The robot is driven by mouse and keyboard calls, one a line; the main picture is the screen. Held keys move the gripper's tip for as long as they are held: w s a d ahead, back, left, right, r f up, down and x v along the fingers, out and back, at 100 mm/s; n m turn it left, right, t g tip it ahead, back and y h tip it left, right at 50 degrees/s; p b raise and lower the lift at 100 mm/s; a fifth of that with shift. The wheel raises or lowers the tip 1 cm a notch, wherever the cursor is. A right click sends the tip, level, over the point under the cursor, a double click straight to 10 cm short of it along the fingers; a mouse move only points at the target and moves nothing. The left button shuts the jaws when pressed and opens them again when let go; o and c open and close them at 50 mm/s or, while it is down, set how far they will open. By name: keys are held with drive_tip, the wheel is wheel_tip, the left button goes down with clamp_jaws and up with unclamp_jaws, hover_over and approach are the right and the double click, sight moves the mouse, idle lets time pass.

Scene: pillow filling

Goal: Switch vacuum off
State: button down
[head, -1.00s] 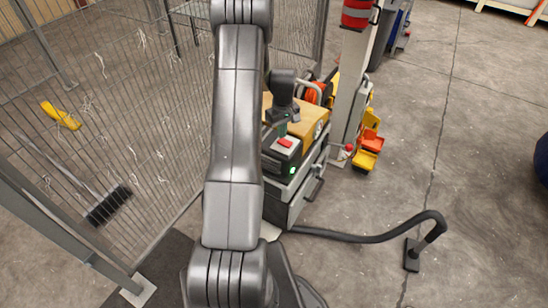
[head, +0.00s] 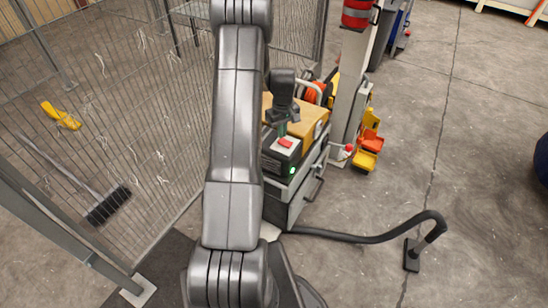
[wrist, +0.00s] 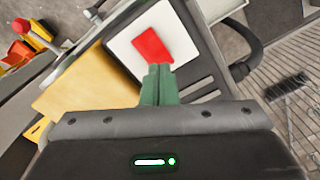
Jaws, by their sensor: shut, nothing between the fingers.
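The vacuum (head: 280,212) is a grey box standing by the fence, with a black hose (head: 370,238) running right to a floor nozzle. A red switch (head: 286,143) sits on a pale panel on its top. A small green light (head: 292,171) glows on its front side. My gripper (head: 282,129) is over the top of the vacuum, just behind the switch, with its green fingers shut and empty. In the wrist view the fingertips (wrist: 160,68) appear right beside the red switch (wrist: 153,46); I cannot tell whether they touch it. The switch is largely unobstructed.
A wooden-topped surface (wrist: 88,88) lies beside the vacuum's panel. A post with a red band (head: 357,14) and yellow and orange bins (head: 371,142) stand to the right. A wire fence (head: 120,130) is at left, with a broom behind it. Open concrete floor lies right.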

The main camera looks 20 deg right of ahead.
drive_tip(key=shift+f+b, duration=0.65)
drive_tip(key=shift+f, duration=0.3)
idle(0.9)
drive_tip(key=shift+r, duration=0.1)
drive_tip(key=shift+r+p, duration=2.05)
drive_tip(key=shift+r, duration=1.4)
drive_tip(key=shift+f, duration=0.2)
wheel_tip(320, 180, down, 7)
drive_tip(key=b, duration=0.4)
drive_tip(key=shift+r, duration=0.2)
drive_tip(key=shift+r, duration=0.15)
